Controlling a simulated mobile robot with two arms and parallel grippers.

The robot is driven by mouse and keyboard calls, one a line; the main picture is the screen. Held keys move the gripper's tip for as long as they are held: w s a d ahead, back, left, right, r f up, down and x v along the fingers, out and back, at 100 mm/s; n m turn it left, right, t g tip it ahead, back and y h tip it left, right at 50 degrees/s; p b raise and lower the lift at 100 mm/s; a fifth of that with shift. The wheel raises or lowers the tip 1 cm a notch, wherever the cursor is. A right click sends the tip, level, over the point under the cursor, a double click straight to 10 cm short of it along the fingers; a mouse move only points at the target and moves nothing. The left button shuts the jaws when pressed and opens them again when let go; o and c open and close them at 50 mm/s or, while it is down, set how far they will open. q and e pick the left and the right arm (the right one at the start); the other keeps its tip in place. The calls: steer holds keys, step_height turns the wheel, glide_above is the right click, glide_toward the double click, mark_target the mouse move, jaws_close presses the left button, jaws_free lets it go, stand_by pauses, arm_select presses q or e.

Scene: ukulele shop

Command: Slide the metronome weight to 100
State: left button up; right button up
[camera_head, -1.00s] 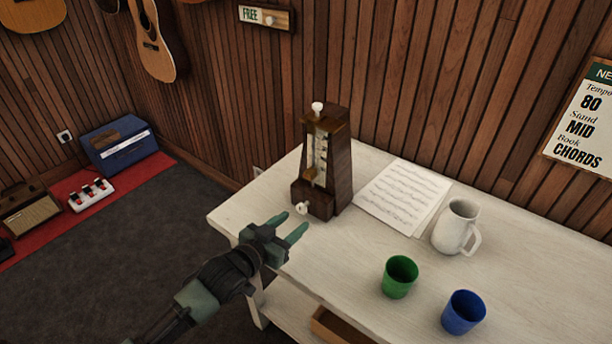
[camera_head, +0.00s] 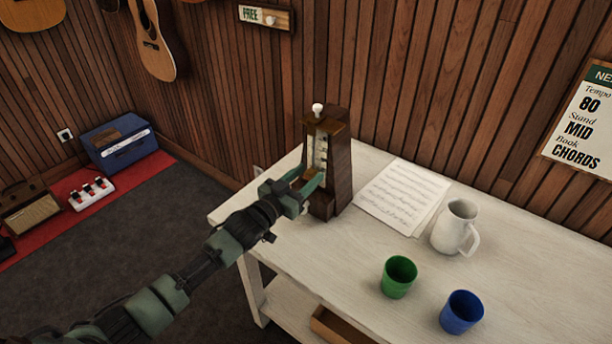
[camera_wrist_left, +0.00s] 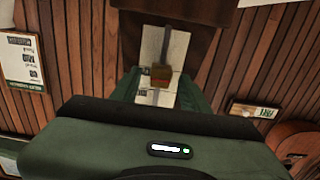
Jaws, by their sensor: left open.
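The dark wooden metronome (camera_head: 342,165) stands upright on the white table, with a white knob on top and a pale scale (camera_head: 319,150) on its front. My left gripper (camera_head: 311,178) is open at the lower front of the metronome and partly hides it. In the left wrist view, the brown weight (camera_wrist_left: 161,77) sits on the rod in front of the scale (camera_wrist_left: 152,45). The green fingers are on either side of the weight, with visible gaps. The scale numbers are too small to read. My right gripper is not in view.
On the table (camera_head: 330,265) are sheet music (camera_head: 403,195), a white pitcher (camera_head: 454,228), a green cup (camera_head: 399,277) and a blue cup (camera_head: 462,312). A wall sign (camera_head: 585,118) reads "Tempo 80". The wood-panelled wall rises close behind the metronome.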

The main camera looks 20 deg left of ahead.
arm_select(q)
jaws_close()
stand_by(1.4)
